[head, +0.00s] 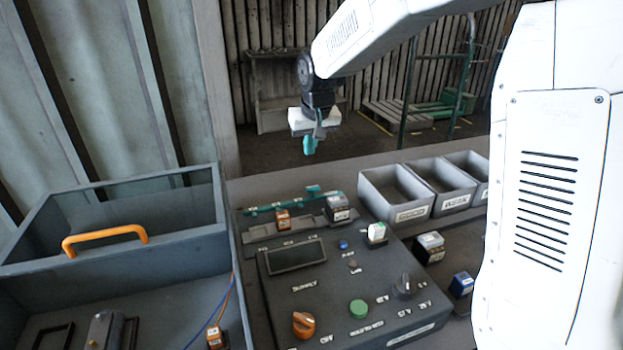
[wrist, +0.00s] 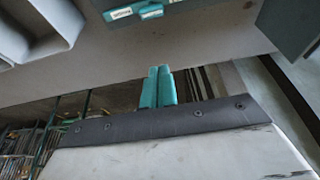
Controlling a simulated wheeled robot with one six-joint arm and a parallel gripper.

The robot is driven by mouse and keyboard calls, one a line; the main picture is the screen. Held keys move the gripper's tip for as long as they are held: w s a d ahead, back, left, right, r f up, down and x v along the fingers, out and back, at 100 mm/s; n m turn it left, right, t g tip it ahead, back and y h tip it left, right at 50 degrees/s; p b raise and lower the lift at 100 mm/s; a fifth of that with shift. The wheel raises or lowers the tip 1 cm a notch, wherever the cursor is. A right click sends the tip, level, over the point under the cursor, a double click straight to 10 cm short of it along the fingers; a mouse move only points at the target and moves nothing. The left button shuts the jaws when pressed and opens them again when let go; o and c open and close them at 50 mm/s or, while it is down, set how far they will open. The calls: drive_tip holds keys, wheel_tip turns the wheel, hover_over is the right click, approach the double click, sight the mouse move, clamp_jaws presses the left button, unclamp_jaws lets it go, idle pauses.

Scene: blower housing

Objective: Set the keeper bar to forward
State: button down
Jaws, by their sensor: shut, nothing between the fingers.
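The keeper bar appears to be the long thin teal bar (head: 290,204) along the rail at the back of the control panel, with a raised teal tab near its right part. In the wrist view a teal bar piece (wrist: 150,12) with a small white label shows at the top edge; the label is too small to read. My gripper (head: 309,147) hangs above and behind the bar, pointing down, clear of it. Its teal fingers (wrist: 158,86) are shut together with nothing between them. Which position the bar is in I cannot tell.
An orange block (head: 283,220) and a grey block (head: 338,208) sit at the rail. The control panel (head: 325,285) has knobs and buttons. Grey bins (head: 395,193) stand to the right. An open housing with an orange handle (head: 105,239) is at left. Air around my gripper is free.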

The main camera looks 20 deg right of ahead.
sight(314, 190)
drive_tip(key=shift+f, duration=0.1)
drive_tip(key=x, duration=1)
drive_tip(key=s, duration=0.2)
drive_tip(key=shift+s+r, duration=0.25)
drive_tip(key=shift+s, duration=0.1)
drive_tip(key=shift+s+f, duration=0.1)
drive_tip(key=shift+s, duration=0.6)
drive_tip(key=s, duration=0.3)
drive_tip(key=shift+s+f, duration=0.1)
drive_tip(key=shift+s, duration=0.15)
drive_tip(key=v, duration=0.8)
drive_tip(key=shift+w, duration=0.15)
